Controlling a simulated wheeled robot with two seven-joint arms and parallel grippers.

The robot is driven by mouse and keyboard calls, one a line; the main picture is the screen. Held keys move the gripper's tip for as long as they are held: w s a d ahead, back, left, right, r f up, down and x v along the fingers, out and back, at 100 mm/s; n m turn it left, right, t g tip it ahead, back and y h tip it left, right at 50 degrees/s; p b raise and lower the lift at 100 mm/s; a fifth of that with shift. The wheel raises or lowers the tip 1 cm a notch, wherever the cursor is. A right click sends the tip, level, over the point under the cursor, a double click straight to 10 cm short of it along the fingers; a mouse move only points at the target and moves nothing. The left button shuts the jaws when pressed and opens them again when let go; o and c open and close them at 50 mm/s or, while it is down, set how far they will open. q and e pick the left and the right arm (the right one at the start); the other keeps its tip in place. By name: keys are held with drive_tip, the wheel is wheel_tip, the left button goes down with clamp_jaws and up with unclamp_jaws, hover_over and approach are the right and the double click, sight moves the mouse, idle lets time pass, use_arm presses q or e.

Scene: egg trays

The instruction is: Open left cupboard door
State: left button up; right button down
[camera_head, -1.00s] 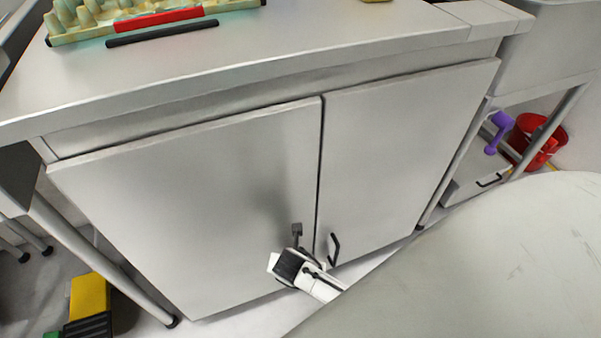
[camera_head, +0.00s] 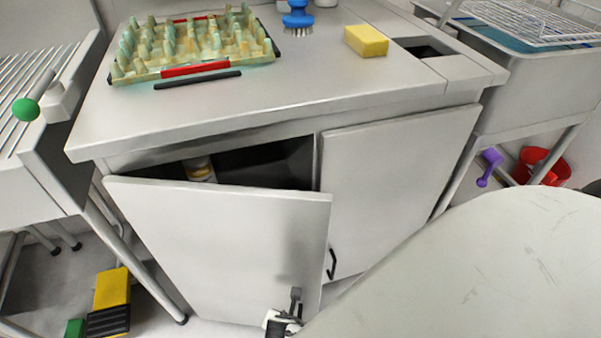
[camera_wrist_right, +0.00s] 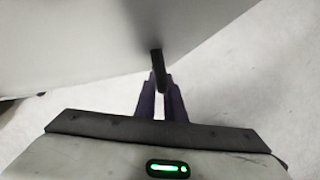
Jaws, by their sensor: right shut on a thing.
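The left cupboard door (camera_head: 220,235) stands partly open, swung out from the cabinet with a dark gap along its top. My right gripper (camera_head: 290,309) is at the door's lower right, near its free edge. In the right wrist view my right gripper's fingers (camera_wrist_right: 161,100) are shut on the door's dark handle (camera_wrist_right: 157,68), with the door face (camera_wrist_right: 70,45) just beyond. The right cupboard door (camera_head: 390,180) is closed, with its black handle (camera_head: 332,263) near its left edge. My left gripper is not in view.
Inside the cupboard a bottle (camera_head: 199,170) shows through the gap. An egg tray (camera_head: 165,79), a yellow sponge (camera_head: 366,40) and a blue brush (camera_head: 298,18) are on the counter. A yellow object (camera_head: 112,288) is on the floor at the lower left.

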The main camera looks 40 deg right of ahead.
sight(299, 318)
drive_tip(key=c, duration=2.1)
unclamp_jaws()
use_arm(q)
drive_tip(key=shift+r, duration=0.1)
use_arm(e)
drive_tip(key=shift+r, duration=0.1)
